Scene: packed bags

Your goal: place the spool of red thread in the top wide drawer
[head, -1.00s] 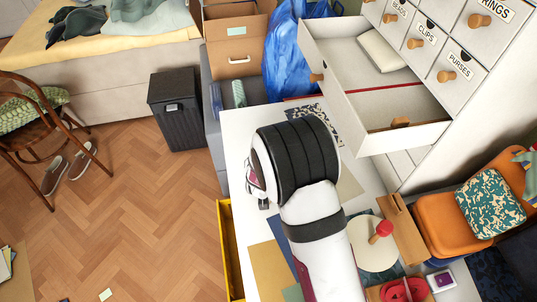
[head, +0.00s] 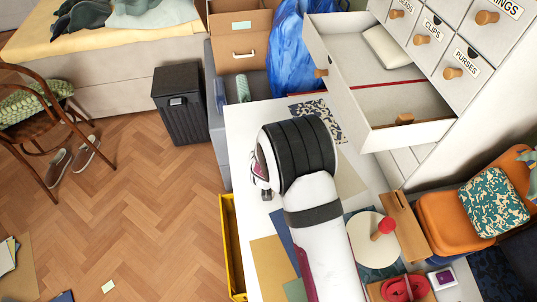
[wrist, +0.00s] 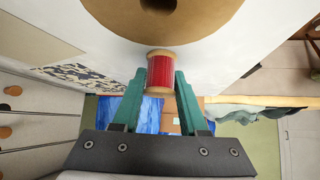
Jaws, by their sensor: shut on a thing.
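The spool of red thread (wrist: 160,72) has pale wooden ends and sits between the green fingertips of my gripper (wrist: 160,84) in the wrist view. My gripper is shut on it. In the head view my black and white wrist hides the fingers and the spool, above the white table (head: 243,120). The wide drawer (head: 399,136) stands pulled out from the white cabinet (head: 440,110) at upper right. My wrist is left of and below it in the picture. A pale cushion-like thing (head: 386,47) lies inside, and bare floor shows beside it.
Small labelled drawers, one marked PURSES (head: 453,73), are shut above the wide drawer. A blue bag (head: 293,50) stands left of it. A red pincushion-like thing (head: 383,227) and a wooden block (head: 402,225) are on the table's right. A tan ring (wrist: 190,22) shows in the wrist view.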

